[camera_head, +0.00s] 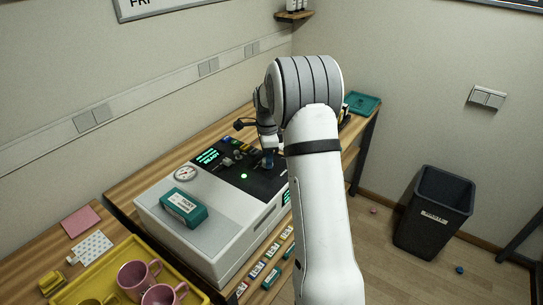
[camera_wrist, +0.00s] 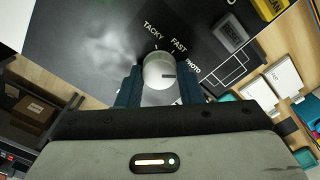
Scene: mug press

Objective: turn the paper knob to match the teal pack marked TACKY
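The paper knob (camera_wrist: 155,78) is a round pale knob on the dark panel, with TACKY, FAST and PHOTO printed around it. Its dark pointer line points right, toward PHOTO. My gripper (camera_wrist: 160,90) has its blue fingers on either side of the knob, very close to it; I cannot tell whether they touch it. In the head view my gripper (camera_head: 268,160) is over the machine's panel, partly behind my arm, and the knob is hidden there. The teal pack (camera_head: 183,208), with a white label that seems to read TACKY, lies on the machine's (camera_head: 225,232) light top.
A green-lit READY display (camera_head: 207,156) and a round gauge (camera_head: 185,174) are on the machine. A yellow tray (camera_head: 205,293) with pink mugs stands at front left. Several small packs (camera_head: 257,268) lie along the machine's front. A dark bin (camera_head: 433,212) stands at right.

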